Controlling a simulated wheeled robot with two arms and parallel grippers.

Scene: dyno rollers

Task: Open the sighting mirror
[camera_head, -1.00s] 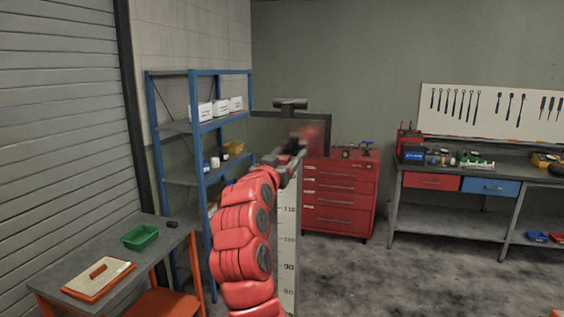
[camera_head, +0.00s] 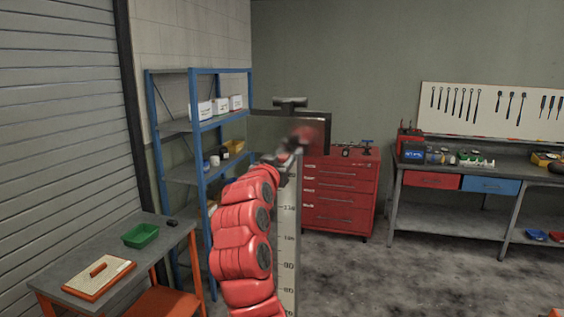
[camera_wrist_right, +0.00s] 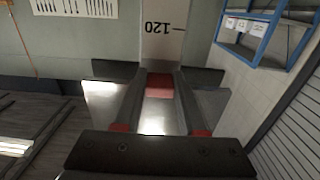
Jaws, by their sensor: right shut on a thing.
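The sighting mirror (camera_head: 266,128) is a dark-framed reflective panel at the top of the upright scale column (camera_head: 287,235) in the head view. A blurred red reflection shows in its right part. My right gripper (camera_head: 292,155) is at the mirror's lower edge, shut on it; the exact contact is hard to make out. In the right wrist view the mirror's bright face (camera_wrist_right: 208,108) shows on both sides of the fingers of my right gripper (camera_wrist_right: 160,88), with the column's 120 mark beyond. My left gripper is not in view.
A blue shelf rack (camera_head: 195,150) stands behind to the left, and a red tool cabinet (camera_head: 340,190) behind to the right. A small table (camera_head: 75,260) is at the lower left. A workbench (camera_head: 440,170) stands at the right, with open floor before it.

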